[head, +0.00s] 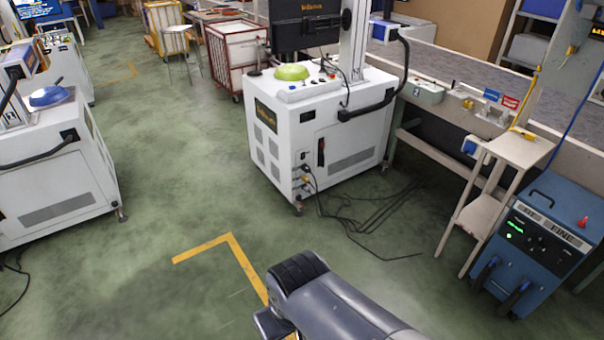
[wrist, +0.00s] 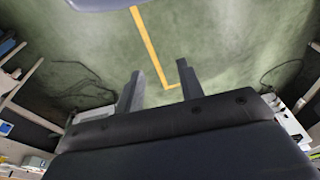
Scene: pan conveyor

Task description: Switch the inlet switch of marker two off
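A white marker cabinet (head: 322,120) stands on the floor at the centre of the head view. Small dark fittings, with an orange one among them, sit at its lower front corner (head: 305,172), and black cables run from there to the floor. They are too small to tell which is the inlet switch or how it is set. A second white marker cabinet (head: 55,170) stands at the left. I cannot read a number on either cabinet. In the wrist view my gripper (wrist: 160,70) points at bare floor, its two fingers apart with nothing between them.
Loose black cables (head: 365,215) lie on the floor right of the central cabinet. A beige stand (head: 490,190) and a blue power unit (head: 540,245) stand at the right. The green floor before the central cabinet is clear, with a yellow line (head: 245,260) on it.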

